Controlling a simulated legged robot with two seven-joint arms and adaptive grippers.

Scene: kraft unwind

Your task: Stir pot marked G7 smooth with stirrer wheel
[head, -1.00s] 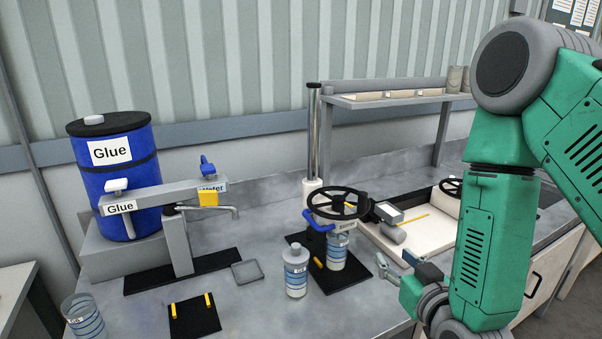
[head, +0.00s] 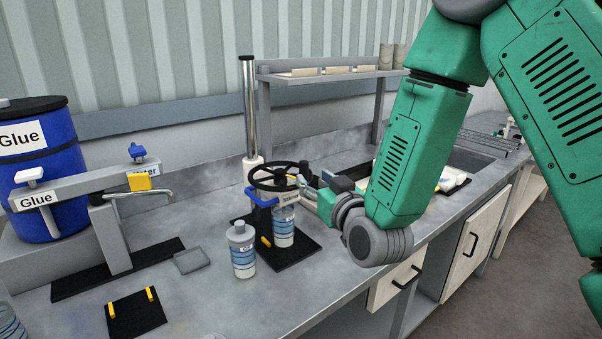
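The stirrer stands on a black base plate (head: 302,246), with its black spoked wheel (head: 280,187) on top and a blue clamp below. A clear pot with blue bands (head: 284,228) stands upright under the stirrer; its marking is too small to read. A grey-capped pot (head: 242,252) stands just left of the stirrer base, its mark also unclear. My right gripper (head: 308,190) is at the right side of the wheel, very close to its rim. Its fingers are small and partly hidden, so I cannot tell whether they grip or touch it. My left gripper is out of view.
A blue glue drum (head: 38,160) and a dispenser arm with taps (head: 75,188) stand at left. A black mat with yellow pegs (head: 136,314) and a small grey tray (head: 191,261) lie in front. Another glass pot (head: 10,326) is cut off at lower left. A shelf (head: 330,76) stands behind.

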